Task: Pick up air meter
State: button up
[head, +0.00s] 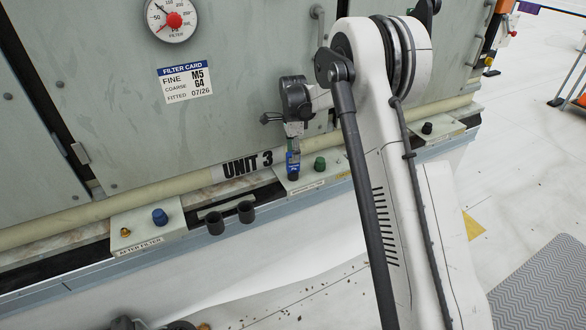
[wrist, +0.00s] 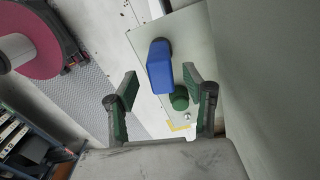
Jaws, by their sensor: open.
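In the wrist view the blue body (wrist: 160,66) shows in the gap between my two green-padded fingers. My gripper (wrist: 160,82) is open, with a finger apart on each side of the blue body. I see no contact in the wrist view.
A green knob (head: 320,164) stands close beside the blue device. Two black cups (head: 246,212) sit to the left along the ledge. A blue knob (head: 160,217) is on the "AFTER FILTER" plate (head: 135,241). The grey cabinet wall (head: 235,110) rises behind.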

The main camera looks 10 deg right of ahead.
aim_at(293, 166)
notch_tip(293, 166, down, 5)
jog(key=shift+r, duration=0.1)
grip_shut()
dwell(0.4)
